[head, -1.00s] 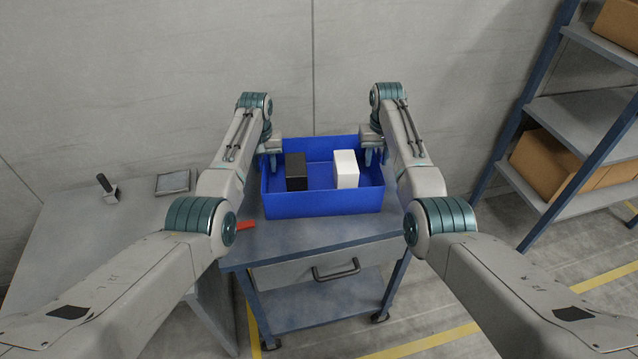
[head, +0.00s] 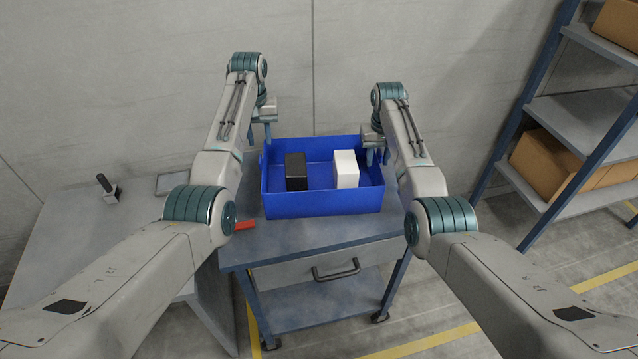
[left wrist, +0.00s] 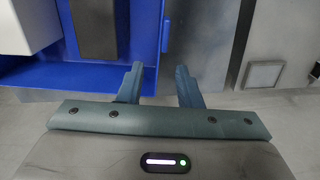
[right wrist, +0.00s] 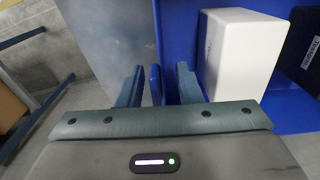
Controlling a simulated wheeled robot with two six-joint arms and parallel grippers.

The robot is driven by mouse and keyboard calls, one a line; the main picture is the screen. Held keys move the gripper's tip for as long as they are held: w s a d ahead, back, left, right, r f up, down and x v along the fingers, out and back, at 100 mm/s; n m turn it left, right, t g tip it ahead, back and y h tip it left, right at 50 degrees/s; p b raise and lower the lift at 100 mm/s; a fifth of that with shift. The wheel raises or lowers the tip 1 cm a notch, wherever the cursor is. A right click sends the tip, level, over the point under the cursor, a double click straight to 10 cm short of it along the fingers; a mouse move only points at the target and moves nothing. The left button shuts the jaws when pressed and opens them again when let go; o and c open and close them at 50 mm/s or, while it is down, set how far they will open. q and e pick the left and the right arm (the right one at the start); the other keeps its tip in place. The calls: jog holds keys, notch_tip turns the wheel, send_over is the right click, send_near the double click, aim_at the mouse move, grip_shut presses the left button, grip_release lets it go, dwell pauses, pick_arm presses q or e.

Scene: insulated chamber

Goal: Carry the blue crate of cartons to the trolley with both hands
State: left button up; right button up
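The blue crate (head: 322,204) sits on the top of the trolley (head: 300,244). A black carton (head: 297,172) and a white carton (head: 346,169) stand inside it. My left gripper (head: 261,131) is raised above the crate's left back corner. In the left wrist view its fingers (left wrist: 160,85) are apart and empty, with the crate wall beside them. My right gripper (head: 371,156) is at the crate's right wall. In the right wrist view its fingers (right wrist: 157,83) stand on both sides of the blue wall, with gaps showing, so it looks open.
A grey table (head: 95,235) at the left holds a black-handled tool (head: 107,190) and a flat square plate (head: 172,183). A red item (head: 244,226) lies near the trolley's left edge. A shelf rack (head: 575,120) with cardboard boxes (head: 560,165) stands right.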

pick_arm(q)
jog(key=shift+r, duration=0.95)
pick_arm(e)
jog(key=shift+r, duration=0.3)
notch_tip(320, 180, up, 11)
jog(key=shift+r, duration=0.2)
pick_arm(q)
jog(key=shift+s, duration=0.1)
pick_arm(e)
jog(key=shift+f, duration=0.1)
